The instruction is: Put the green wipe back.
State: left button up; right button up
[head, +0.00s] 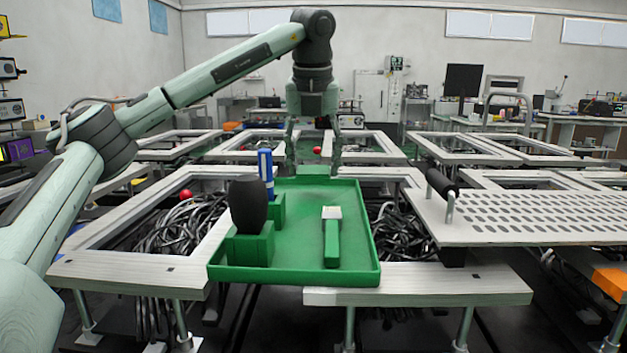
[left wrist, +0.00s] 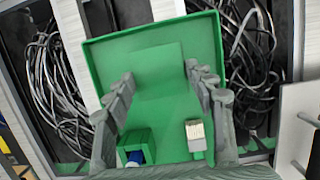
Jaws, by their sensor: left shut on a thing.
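The green wipe (left wrist: 150,72) shows in the left wrist view as a flat square, green on green against the tray, between my left gripper's fingers (left wrist: 158,82). In the head view the left gripper (head: 314,163) points down at the far edge of the green tray (head: 300,275), with its fingers apart around a green piece (head: 314,171) that looks like the wipe. I cannot tell whether the wipe touches the tray. My right gripper is in neither view.
On the tray, a black rounded object (head: 248,205) and a blue-and-white marker (head: 265,168) stand in green holders. A green-handled brush (head: 332,240) lies at right. The tray's middle is clear. Cables (head: 178,228) fill frames beside it; a perforated plate (head: 520,215) is at right.

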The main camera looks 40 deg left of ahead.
aim_at(313, 171)
pick_arm(q)
notch_tip(313, 171, down, 4)
jog(key=shift+r, duration=0.15)
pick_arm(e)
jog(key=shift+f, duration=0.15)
pick_arm(q)
jog(key=o, duration=0.9)
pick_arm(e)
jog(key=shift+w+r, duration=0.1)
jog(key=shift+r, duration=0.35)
